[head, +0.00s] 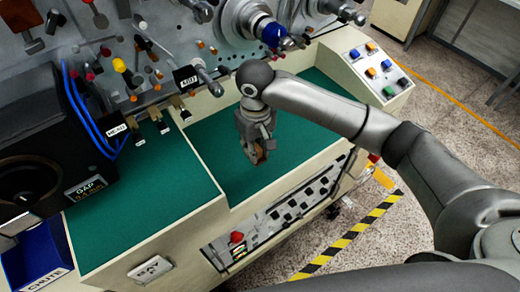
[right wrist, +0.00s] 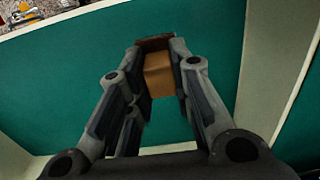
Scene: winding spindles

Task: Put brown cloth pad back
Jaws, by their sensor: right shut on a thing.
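The brown cloth pad (right wrist: 158,75) is between the fingers of my right gripper (right wrist: 160,72) in the right wrist view. It looks like a tan-brown block with a darker far end. In the head view, my right gripper (head: 258,152) points down over the green work surface (head: 300,122) and is shut on the pad, of which only a small brown part (head: 260,155) shows. I cannot tell whether the pad touches the surface. My left gripper is not in view.
A black box labelled GAP (head: 45,140) and a blue chute bin (head: 38,262) stand at the left. The machine panel with knobs and spindles (head: 150,60) rises behind. A button box (head: 370,72) is at the right. The green surface around my gripper is clear.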

